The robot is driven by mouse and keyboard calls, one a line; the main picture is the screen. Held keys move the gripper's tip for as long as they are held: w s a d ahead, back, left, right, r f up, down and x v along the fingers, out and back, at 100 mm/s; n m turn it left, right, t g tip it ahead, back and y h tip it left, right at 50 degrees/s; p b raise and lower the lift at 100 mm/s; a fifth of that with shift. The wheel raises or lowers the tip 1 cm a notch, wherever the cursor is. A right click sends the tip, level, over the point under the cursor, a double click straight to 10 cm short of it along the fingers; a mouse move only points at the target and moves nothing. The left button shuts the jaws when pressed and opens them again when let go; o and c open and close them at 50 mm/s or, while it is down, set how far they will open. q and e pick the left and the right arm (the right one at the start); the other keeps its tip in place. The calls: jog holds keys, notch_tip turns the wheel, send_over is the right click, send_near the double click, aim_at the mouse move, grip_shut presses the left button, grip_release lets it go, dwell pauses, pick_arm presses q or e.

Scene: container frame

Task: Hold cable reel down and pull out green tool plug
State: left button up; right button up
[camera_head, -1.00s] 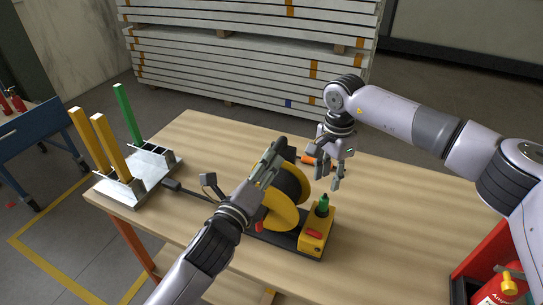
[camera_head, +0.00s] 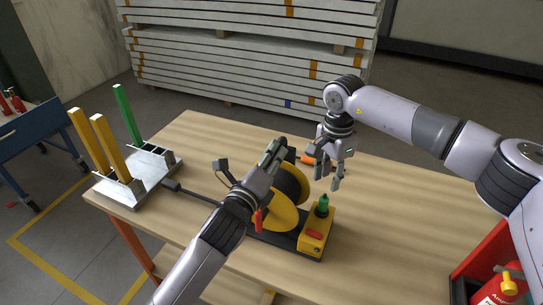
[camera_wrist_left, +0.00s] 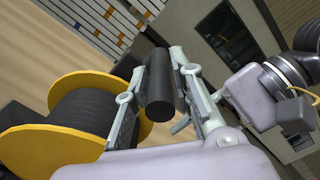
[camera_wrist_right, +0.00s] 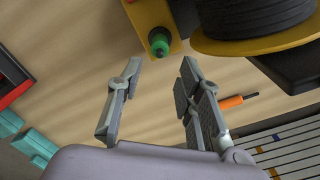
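The cable reel has yellow flanges (camera_head: 286,217) and a dark drum, on a dark base on the workbench. The green tool plug (camera_head: 322,206) stands upright in the yellow socket box (camera_head: 316,238) at the reel's right. It also shows in the right wrist view (camera_wrist_right: 160,42). My left gripper (camera_head: 274,152) is over the reel's top. In the left wrist view its parted fingers (camera_wrist_left: 161,62) flank a black cylindrical bar (camera_wrist_left: 160,92); firm contact cannot be made out. My right gripper (camera_head: 337,180) points down, open and empty, above and behind the plug; its fingers also show close up (camera_wrist_right: 160,66).
An orange-handled tool (camera_head: 314,160) lies behind the reel. A metal rack (camera_head: 122,192) with yellow and green posts stands at the bench's left. A red fire extinguisher (camera_head: 500,288) is at the lower right. The bench's right side (camera_head: 410,215) is clear.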

pick_arm(q)
grip_shut()
dwell(0.6)
